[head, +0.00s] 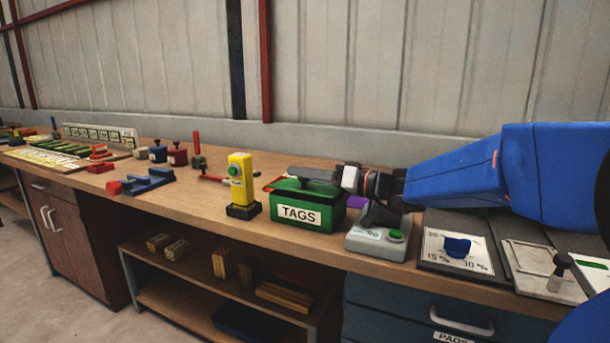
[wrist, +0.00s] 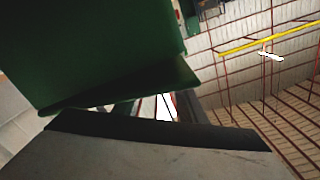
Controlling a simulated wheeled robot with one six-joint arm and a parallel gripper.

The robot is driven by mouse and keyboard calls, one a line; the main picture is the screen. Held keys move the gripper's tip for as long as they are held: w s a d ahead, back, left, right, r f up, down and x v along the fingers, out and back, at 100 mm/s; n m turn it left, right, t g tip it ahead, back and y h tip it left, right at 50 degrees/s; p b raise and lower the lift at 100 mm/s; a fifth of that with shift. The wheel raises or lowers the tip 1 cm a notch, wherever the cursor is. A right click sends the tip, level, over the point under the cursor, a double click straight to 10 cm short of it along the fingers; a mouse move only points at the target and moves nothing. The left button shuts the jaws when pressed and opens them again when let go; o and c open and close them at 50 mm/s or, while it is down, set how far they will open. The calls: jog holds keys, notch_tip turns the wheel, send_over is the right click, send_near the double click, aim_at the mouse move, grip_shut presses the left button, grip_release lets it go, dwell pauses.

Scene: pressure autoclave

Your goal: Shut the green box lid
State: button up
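The green box (head: 284,208) with a white TAGS label stands on the bench in the middle of the head view. Its dark green lid (head: 322,187) shows low over the box top, partly hidden by my gripper; its exact angle is hard to tell. My gripper (head: 313,173) reaches in from the right, its grey fingers level just above the lid. In the wrist view a large green panel (wrist: 100,50), seemingly part of the box or lid, fills the upper left, close to my dark fingers. Whether they touch it is unclear. I see nothing held.
A yellow device (head: 241,182) on a dark base stands left of the box. A grey unit with a green button (head: 378,243) is close on the right, below my arm. A dial panel (head: 457,250) lies further right. Bare bench (head: 205,205) shows at front left.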

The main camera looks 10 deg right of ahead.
jog(key=shift+r, duration=0.15)
notch_tip(320, 180, up, 10)
dwell(0.7)
jog(key=s+f+m+g+h, duration=0.2)
jog(key=s+f+g+h, duration=0.35)
jog(key=s+f, duration=1.35)
jog(key=s+d+f+m+h, duration=0.2)
jog(key=s+d+f+h, duration=0.7)
jog(key=s+d+f, duration=0.5)
jog(key=shift+s+f+m, duration=0.2)
jog(key=shift+f+m, duration=0.05)
jog(key=shift+m, duration=0.15)
jog(key=shift+d+g, duration=0.1)
jog(key=shift+g, duration=0.15)
